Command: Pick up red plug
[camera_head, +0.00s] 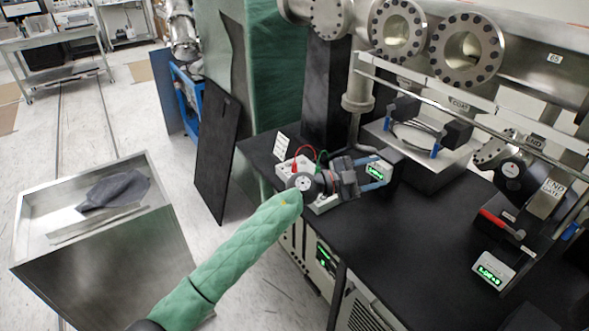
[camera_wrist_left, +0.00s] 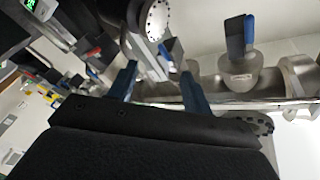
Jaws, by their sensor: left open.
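A small red plug (camera_head: 294,165) with a thin red cable stands on a white box (camera_head: 284,170) on the black bench. A green cable rises beside it. My left gripper (camera_head: 377,169) is to the right of the plug, past the box, with its two blue-tipped fingers spread apart and pointing right. My left wrist and forearm cover part of the box. In the left wrist view the blue fingers (camera_wrist_left: 158,88) are apart with nothing held between them. I cannot make out the plug there. My right gripper is not in view.
A small green-lit display (camera_head: 379,171) appears between the fingers. A red-handled lever (camera_head: 501,223) and another display (camera_head: 492,270) are at the right of the black bench (camera_head: 420,240). Steel flanges (camera_head: 466,50) and rails stand behind. A metal tray (camera_head: 40,215) is at left.

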